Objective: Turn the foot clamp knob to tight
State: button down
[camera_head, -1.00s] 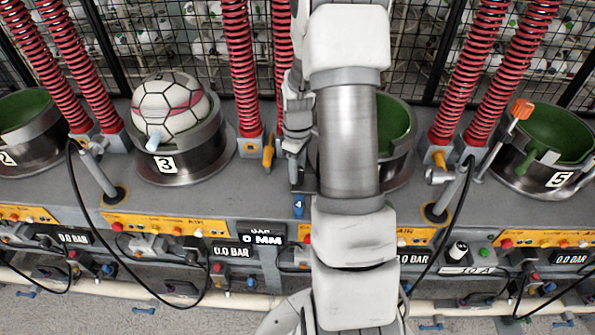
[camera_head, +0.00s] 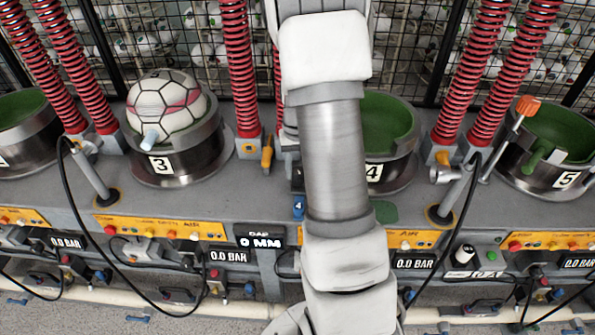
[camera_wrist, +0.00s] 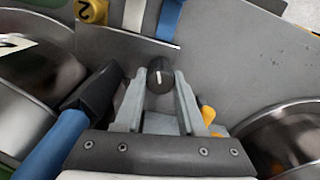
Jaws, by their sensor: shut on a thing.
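A small black round knob (camera_wrist: 160,74) with a white pointer line shows in the wrist view, at the tips of my gripper (camera_wrist: 160,88). The two pale grey fingers stand on either side of it and are shut on it. The white line points roughly down in the picture; no tight mark is readable there. In the head view my arm hides the gripper and this knob.
A hammer with a blue handle (camera_wrist: 48,146) lies left of my fingers. A metal cup (camera_wrist: 292,135) stands at right. In the head view, press cup 3 (camera_head: 178,155) holds a ball; cup 4 (camera_head: 398,165) and cup 5 (camera_head: 551,178) look empty.

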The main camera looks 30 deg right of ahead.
jog(key=m, duration=0.4)
jog(key=shift+m, duration=0.3)
dwell(0.3)
jog(key=c, duration=0.5)
grip_release()
notch_tip(320, 180, up, 18)
jog(key=shift+f, duration=0.25)
dwell(0.4)
